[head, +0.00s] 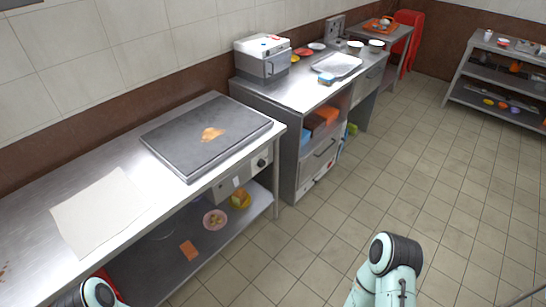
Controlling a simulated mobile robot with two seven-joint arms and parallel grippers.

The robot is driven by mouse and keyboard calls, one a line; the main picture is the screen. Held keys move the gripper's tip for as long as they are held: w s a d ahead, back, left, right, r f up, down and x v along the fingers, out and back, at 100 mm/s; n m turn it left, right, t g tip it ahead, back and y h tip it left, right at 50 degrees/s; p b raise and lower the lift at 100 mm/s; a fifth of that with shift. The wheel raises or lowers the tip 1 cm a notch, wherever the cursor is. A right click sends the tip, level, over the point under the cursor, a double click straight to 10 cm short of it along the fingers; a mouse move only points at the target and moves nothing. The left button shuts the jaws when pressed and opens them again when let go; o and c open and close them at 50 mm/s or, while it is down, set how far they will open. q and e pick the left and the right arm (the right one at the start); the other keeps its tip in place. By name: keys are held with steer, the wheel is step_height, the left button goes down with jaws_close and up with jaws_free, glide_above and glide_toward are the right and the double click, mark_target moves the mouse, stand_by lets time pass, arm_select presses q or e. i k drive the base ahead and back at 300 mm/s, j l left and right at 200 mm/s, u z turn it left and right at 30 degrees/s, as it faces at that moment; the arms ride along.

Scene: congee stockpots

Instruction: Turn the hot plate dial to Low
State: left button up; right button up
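The hot plate (190,145) is a dark grey flat griddle on the steel counter at left, with an orange-brown patch on top. Its dial (261,162) is a small dark knob on the front panel (233,182), near the right end. The dial's markings and pointer are too small to read. Only parts of my two arms show, at the bottom left and bottom centre-right. Neither of my grippers is in view, and nothing of mine touches the hot plate or dial.
A pale sheet (100,208) lies on the counter (50,187) left of the hot plate. Bowls stand on the lower shelf (150,270). A second counter (290,95) with a grey appliance (262,66) stands beyond. The tiled floor (390,180) at right is clear.

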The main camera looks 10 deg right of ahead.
mark_target(261, 163)
steer(key=i+l, duration=0.35)
steer(key=l, duration=0.15)
steer(key=i+l+u, duration=0.1)
steer(key=i+l, duration=0.25)
steer(key=l, duration=0.15)
